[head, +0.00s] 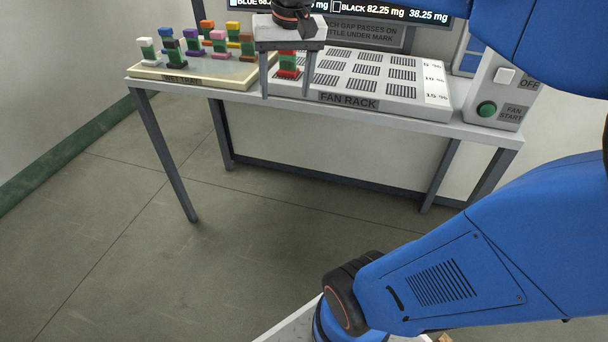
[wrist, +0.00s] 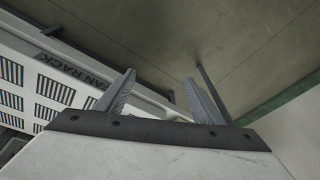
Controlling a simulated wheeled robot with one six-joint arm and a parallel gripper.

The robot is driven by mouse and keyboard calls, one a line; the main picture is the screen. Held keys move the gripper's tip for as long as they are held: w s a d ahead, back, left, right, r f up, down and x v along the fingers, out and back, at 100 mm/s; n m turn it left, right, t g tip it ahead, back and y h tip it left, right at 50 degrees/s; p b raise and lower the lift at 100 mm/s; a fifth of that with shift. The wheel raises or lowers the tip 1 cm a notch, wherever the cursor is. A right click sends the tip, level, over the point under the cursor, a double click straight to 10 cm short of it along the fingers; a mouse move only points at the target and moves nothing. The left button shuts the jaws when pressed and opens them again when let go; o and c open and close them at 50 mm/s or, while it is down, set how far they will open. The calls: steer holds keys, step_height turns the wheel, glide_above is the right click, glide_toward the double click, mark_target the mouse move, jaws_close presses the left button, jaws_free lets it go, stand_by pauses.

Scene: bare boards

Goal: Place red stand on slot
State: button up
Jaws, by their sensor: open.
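In the head view the fingers straddle the stand in the picture and partly cover that side of the rack. In the wrist view nothing sits between the fingers (wrist: 160,78), and the rack (wrist: 55,85) lies to their left; the red stand is not seen there.
A cream tray (head: 215,80) on the left holds several coloured stands. A control box (head: 498,95) with a green button stands at the right end of the table. A display (head: 390,12) is behind the rack. The floor (head: 230,260) in front of the table is clear.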

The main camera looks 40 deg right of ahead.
steer(key=s+a+f+n+t, duration=0.1)
steer(key=s+a+f+n, duration=0.1)
steer(key=s+f, duration=0.4)
steer(key=s+a+f+n+t, duration=0.1)
steer(key=s+a+f+n, duration=0.1)
steer(key=s+f, duration=0.5)
steer(key=shift+s+a+f+n, duration=0.3)
steer(key=shift+a+f+n, duration=0.1)
steer(key=shift+f, duration=0.45)
